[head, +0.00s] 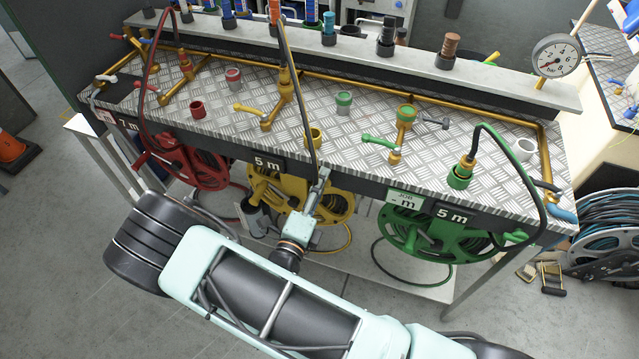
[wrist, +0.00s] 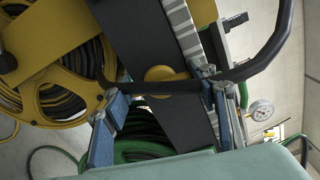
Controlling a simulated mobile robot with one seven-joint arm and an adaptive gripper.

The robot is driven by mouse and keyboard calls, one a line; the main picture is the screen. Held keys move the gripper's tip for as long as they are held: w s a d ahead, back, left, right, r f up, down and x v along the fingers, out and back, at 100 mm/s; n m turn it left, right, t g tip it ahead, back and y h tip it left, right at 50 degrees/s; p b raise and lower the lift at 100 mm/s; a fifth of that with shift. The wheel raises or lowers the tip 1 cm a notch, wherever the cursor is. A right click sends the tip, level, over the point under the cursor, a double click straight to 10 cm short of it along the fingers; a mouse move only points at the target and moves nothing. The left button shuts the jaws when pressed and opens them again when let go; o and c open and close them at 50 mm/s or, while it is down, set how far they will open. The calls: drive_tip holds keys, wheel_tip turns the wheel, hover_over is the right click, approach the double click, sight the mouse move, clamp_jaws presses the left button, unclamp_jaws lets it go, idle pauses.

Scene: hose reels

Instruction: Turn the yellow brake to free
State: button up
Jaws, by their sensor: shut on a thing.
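The yellow brake (wrist: 163,73) is a rounded yellow knob on the dark front face of the bench, between my fingertips in the wrist view. A black hose crosses in front of it and hides its lower part and the exact contact. My gripper (wrist: 166,86) is shut on the brake, with its fingers spread wide to either side. In the head view, my gripper (head: 322,182) is at the bench's front edge, beside the yellow reel (head: 330,207); the brake cannot be made out there. The brake's setting cannot be read.
The black hose (head: 299,85) arches from the yellow pipework down past my gripper. A red reel (head: 190,166) hangs to the left and a green reel (head: 415,230) to the right. The metal-plate benchtop (head: 230,118) carries valves and cups. Open floor lies in front.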

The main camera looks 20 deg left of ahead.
drive_tip(key=shift+n, duration=1)
drive_tip(key=o, duration=1.2)
drive_tip(key=shift+c, duration=0.2)
drive_tip(key=shift+s, duration=0.1)
drive_tip(key=s+a, duration=0.1)
drive_tip(key=s, duration=1)
drive_tip(key=shift+s, duration=0.4)
